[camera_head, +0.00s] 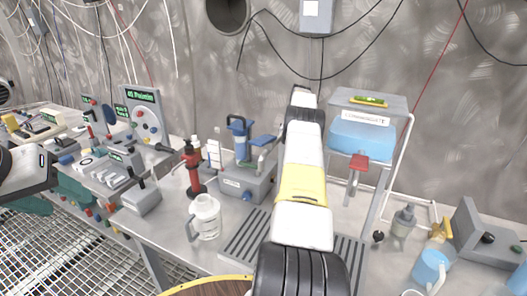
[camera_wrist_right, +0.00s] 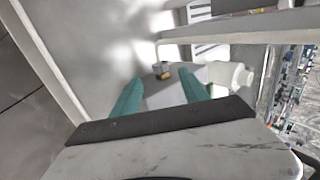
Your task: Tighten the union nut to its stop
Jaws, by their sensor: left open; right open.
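I cannot clearly pick out the union nut. A white pipe (camera_head: 401,160) runs down beside the blue condensate tank (camera_head: 362,136). My left gripper (camera_head: 62,207) is open at the left edge, over the grating by the console.
A white jug (camera_head: 205,217), a red and black stand (camera_head: 193,168) and a blue device (camera_head: 240,140) stand left of my right arm. A control panel (camera_head: 143,118) is at the back left.

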